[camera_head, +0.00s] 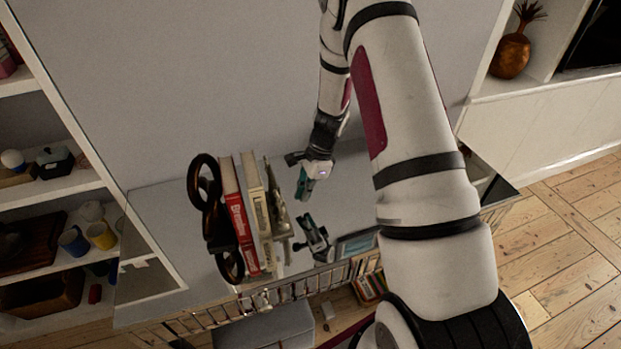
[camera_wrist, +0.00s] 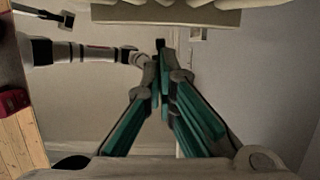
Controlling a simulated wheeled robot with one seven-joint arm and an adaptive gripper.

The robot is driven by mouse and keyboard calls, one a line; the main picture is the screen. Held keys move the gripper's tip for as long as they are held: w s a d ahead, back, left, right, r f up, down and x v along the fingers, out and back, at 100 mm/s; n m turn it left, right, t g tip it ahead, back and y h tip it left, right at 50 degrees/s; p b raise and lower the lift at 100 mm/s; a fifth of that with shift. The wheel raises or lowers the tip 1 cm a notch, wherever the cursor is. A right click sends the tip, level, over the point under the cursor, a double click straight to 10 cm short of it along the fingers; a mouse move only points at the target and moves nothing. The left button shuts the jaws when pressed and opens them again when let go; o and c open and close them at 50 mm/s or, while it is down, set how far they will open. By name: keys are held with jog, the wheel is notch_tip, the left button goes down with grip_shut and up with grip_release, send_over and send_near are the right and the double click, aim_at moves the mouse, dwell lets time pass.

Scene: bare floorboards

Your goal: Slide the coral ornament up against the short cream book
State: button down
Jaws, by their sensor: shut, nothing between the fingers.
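The short cream book (camera_head: 253,200) stands upright beside a red-spined book on the glossy top. The coral ornament (camera_head: 276,200), grey-brown and branched, stands just right of the cream book. I cannot tell whether they touch. My gripper (camera_head: 303,186) is to the right of the ornament, apart from it, with its teal fingers pointing down. In the wrist view its teal fingers (camera_wrist: 161,62) come together with nothing visible between them. Neither the ornament nor the book can be made out clearly in the wrist view.
The red-spined book (camera_head: 240,220) and a dark scroll-shaped bookend (camera_head: 205,190) stand left of the cream book. The glossy top (camera_head: 160,205) mirrors the books and my gripper. A framed item (camera_head: 355,244) shows to the right. Open shelves (camera_head: 60,185) stand at left.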

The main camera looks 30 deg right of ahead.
jog(key=a, duration=0.2)
jog(key=shift+w+a+r, duration=0.2)
jog(key=shift+a+r, duration=0.05)
jog(key=shift+a, duration=0.15)
jog(key=shift+w+a+p, duration=0.15)
jog(key=shift+a+p, duration=0.2)
jog(key=shift+a, duration=0.15)
jog(key=shift+w+a+f, duration=0.1)
jog(key=shift+w+a, duration=0.1)
jog(key=shift+a, duration=0.95)
jog(key=d, duration=0.3)
jog(key=d+b, duration=0.1)
jog(key=shift+s+d, duration=0.2)
jog(key=shift+s, duration=0.1)
jog(key=b+v, duration=0.1)
jog(key=v, duration=0.9)
jog(key=shift+a, duration=0.2)
